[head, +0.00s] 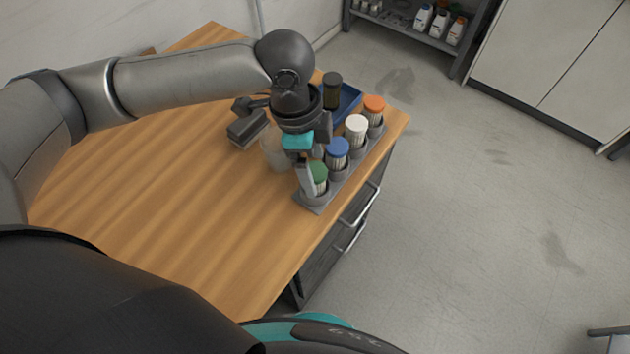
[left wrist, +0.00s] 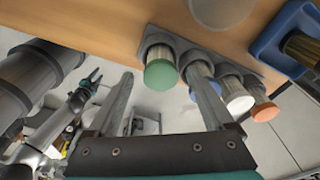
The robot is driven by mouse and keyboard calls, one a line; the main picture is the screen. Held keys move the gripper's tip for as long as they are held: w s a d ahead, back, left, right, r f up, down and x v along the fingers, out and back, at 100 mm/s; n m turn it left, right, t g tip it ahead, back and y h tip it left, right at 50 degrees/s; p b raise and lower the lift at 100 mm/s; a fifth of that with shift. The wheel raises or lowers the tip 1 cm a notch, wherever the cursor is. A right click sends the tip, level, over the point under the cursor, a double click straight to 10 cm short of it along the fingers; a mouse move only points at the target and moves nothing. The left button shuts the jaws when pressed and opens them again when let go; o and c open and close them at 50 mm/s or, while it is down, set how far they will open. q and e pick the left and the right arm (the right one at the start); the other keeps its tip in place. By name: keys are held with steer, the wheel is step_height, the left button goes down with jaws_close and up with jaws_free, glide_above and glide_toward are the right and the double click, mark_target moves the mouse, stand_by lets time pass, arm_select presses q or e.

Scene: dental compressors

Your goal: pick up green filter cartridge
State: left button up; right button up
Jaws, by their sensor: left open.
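The green filter cartridge (head: 319,175) stands upright in the nearest socket of a grey rack (head: 309,204) at the table's right edge. Its green cap (left wrist: 161,74) shows between my left fingertips in the left wrist view. My left gripper (head: 308,166) is open, its fingers pointing down at the cartridge; one finger shows just left of it in the head view. I cannot tell whether the fingers touch it. What looks like my right gripper (left wrist: 91,81) shows small in the left wrist view, away from the rack; its jaw state is unclear.
Blue (head: 338,149), white (head: 356,128) and orange-capped (head: 374,106) cartridges stand in line behind the green one. A translucent cup (head: 273,152) is left of the rack. A blue tray (head: 349,103) with a dark cylinder (head: 332,88) sits behind. The table's left front is clear.

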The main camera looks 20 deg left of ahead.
arm_select(q)
step_height(320, 180, down, 3)
steer(key=shift+d+r, duration=0.1)
steer(key=shift+d, duration=0.05)
steer(key=shift+c, duration=0.2)
steer(key=shift+r, duration=0.1)
jaws_close()
stand_by(0.3)
